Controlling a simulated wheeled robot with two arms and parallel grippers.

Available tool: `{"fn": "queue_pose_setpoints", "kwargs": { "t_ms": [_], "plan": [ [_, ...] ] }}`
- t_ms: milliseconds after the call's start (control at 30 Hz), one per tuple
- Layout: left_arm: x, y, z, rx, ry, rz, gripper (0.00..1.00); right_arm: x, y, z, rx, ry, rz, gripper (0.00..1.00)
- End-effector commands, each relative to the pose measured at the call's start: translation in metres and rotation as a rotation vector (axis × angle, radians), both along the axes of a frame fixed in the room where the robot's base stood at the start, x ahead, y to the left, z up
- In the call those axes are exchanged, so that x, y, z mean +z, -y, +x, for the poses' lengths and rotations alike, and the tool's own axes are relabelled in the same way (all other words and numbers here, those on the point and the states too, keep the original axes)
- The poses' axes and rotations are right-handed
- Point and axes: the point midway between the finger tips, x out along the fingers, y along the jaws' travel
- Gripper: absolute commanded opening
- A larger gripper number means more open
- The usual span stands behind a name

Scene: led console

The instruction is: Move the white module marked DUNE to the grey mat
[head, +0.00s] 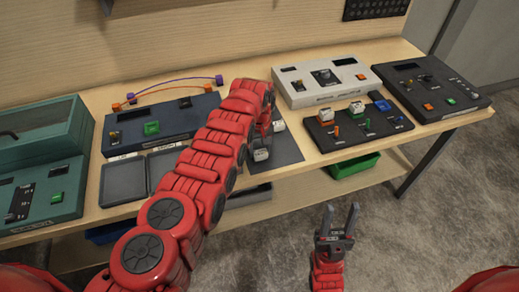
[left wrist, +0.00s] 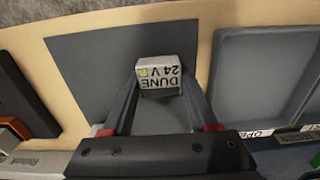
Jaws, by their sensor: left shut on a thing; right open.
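The white module marked DUNE 24 V (left wrist: 160,75) sits between the fingers of my left gripper (left wrist: 158,92), with its lettering upside down in the left wrist view. The module is over the grey mat (head: 288,151), which also shows in the left wrist view (left wrist: 95,65). I cannot tell whether the module touches the mat. My right gripper (head: 340,220) is open and empty, in front of the table.
A shallow grey tray (head: 124,183) is left of the mat. A white console (head: 318,91) and a dark rack of modules (head: 345,142) stand to the right. My left arm hides part of the table.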

Motion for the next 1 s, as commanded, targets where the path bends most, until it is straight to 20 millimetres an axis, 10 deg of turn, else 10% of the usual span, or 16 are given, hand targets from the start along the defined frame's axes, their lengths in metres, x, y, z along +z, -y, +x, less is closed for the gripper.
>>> {"fn": "queue_pose_setpoints", "kwargs": {
  "t_ms": [200,233,400,1000],
  "plan": [
    [-0.003,0.0,0.0,0.0,0.0,0.001,0.02,-0.004,0.0,0.0,0.0,0.0,0.0,0.46],
    [-0.002,0.0,0.0,0.0,0.0,0.001,0.63,-0.003,0.0,0.0,0.0,0.0,0.0,0.46],
    [-0.002,0.0,0.0,0.0,-0.001,0.001,0.89,-0.002,0.0,0.0,0.0,0.0,0.0,0.46],
    [0.027,-0.001,0.001,0.0,0.002,0.001,0.89,0.001,0.0,0.0,0.0,0.0,0.0,0.46]
  ]
}}
